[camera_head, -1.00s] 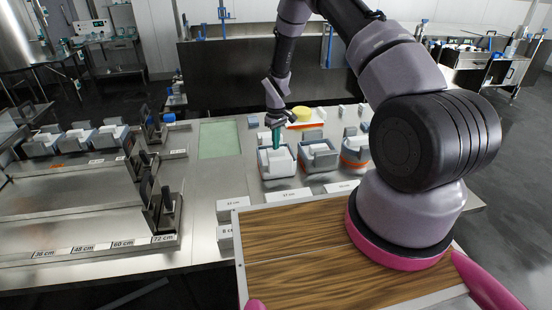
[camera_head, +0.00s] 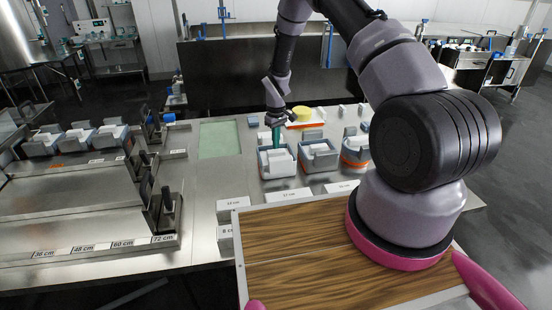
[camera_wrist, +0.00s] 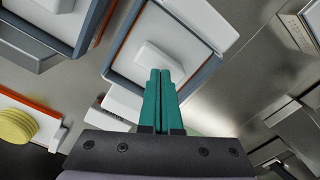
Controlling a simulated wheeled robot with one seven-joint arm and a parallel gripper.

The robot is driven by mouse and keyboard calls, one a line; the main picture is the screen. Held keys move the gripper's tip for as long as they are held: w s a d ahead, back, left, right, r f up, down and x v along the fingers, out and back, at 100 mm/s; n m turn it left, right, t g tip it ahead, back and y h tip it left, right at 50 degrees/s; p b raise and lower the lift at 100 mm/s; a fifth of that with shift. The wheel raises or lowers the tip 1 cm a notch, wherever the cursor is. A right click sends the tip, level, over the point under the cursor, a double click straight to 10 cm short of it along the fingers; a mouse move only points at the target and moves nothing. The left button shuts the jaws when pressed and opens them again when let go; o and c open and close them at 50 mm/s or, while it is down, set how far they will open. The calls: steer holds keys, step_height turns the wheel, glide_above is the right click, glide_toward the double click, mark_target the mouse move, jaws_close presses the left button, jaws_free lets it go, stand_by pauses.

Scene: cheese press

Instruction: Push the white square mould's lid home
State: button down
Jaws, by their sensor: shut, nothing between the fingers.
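The square mould (camera_head: 277,170) under my gripper has grey-blue walls and stands leftmost in the front row on the steel table. Its white lid (camera_head: 279,157) lies inside the rim, and a raised white block sits on the lid. In the wrist view the lid (camera_wrist: 125,68) is framed by the grey-blue rim. My gripper (camera_head: 276,146) is shut and empty, its teal fingers pointing down at the far side of this mould. The fingertips (camera_wrist: 165,72) overlap the lid near its block in the wrist view. I cannot tell whether they touch it.
A similar mould (camera_head: 319,165) stands close on the right, with an orange-banded mould (camera_head: 355,160) beyond it. A yellow round cheese (camera_head: 302,113) lies on an orange-edged board behind. A pale green panel (camera_head: 219,139) lies to the left. White labelled blocks (camera_head: 289,196) stand in front.

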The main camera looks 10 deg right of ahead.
step_height(320, 180, up, 7)
steer(key=shift+r, duration=0.2)
stand_by(0.6)
steer(key=s+d+r+m+t, duration=0.15)
steer(key=s+r, duration=0.25)
steer(key=r, duration=1)
steer(key=s+d+r+m+t, duration=0.1)
steer(key=s+d+r+m, duration=0.2)
steer(key=r, duration=1.1)
steer(key=s+r+m+t, duration=0.1)
steer(key=s+r, duration=0.3)
steer(key=s, duration=0.4)
steer(key=s+d+r+m+t+y, duration=0.1)
steer(key=s+r+m+t, duration=0.1)
steer(key=s+r, duration=0.3)
steer(key=s+r+m+t+y, duration=0.1)
steer(key=s+r, duration=0.4)
steer(key=s, duration=0.8)
steer(key=shift+d+m+t, duration=0.15)
steer(key=shift+m+t, duration=0.2)
steer(key=shift+m, duration=0.5)
steer(key=shift+r, duration=0.1)
